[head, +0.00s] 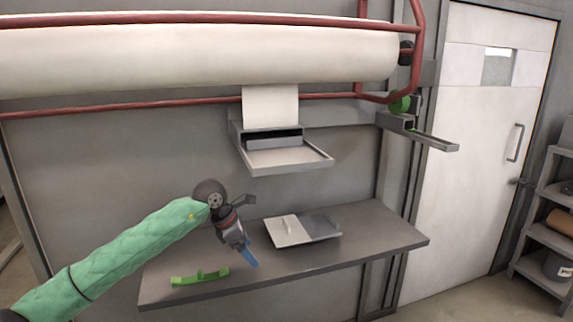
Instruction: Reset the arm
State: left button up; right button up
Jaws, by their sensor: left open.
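My left arm, in a green quilted sleeve, reaches in from the lower left of the head view. My left gripper (248,257), dark with a blue tip, points down and to the right over the grey worktop (360,235). It is open, and I see nothing held in it. The gap between its fingers is hard to make out at this angle. It is left of a flat board (290,232) with a light and a dark half and a small handle. A green tool (200,277) lies left of the gripper, near the front edge. My right gripper is not in view.
A grey tray (285,160) is mounted on the wall above the worktop, with a white sheet (270,105) hanging behind it. A large white roll (200,55) with red pipes runs above. A white door (485,150) and shelves (548,240) stand at right. The worktop's right end is clear.

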pick_arm(q)
jog(key=s+d+r+n+t+h, duration=0.1)
jog(key=s+d+n+h, duration=0.25)
jog(key=d+h, duration=0.35)
jog(key=s+d+n+h, duration=0.3)
jog(key=s+d+h, duration=0.25)
jog(key=d, duration=0.35)
jog(key=a+f+n+t+y, duration=0.3)
jog(key=a+n+t+y, duration=0.15)
jog(key=n+t, duration=0.6)
jog(key=a+f+n+t+y, duration=0.4)
jog(key=n+t, duration=0.3)
jog(key=n, duration=0.7)
jog(key=s+a+f+n+g+y, duration=0.35)
jog(key=a+f+n, duration=0.2)
jog(key=f, duration=0.25)
jog(key=s+a+f+n+g+y, duration=0.2)
jog(key=s+a+f+n+y, duration=0.1)
jog(key=a+f+n+y, duration=0.25)
jog(key=s+a+f+n+g, duration=0.1)
jog(key=s+f+n+g, duration=0.45)
jog(key=s+f, duration=0.85)
jog(key=s+f+g, duration=0.3)
jog(key=s, duration=0.6)
jog(key=s+f+g+h, duration=0.1)
jog(key=s+f+g, duration=0.2)
jog(key=s, duration=0.5)
jog(key=shift+s+a+n+g, duration=0.15)
jog(key=shift+s+n+g, duration=0.3)
jog(key=shift+g, duration=0.3)
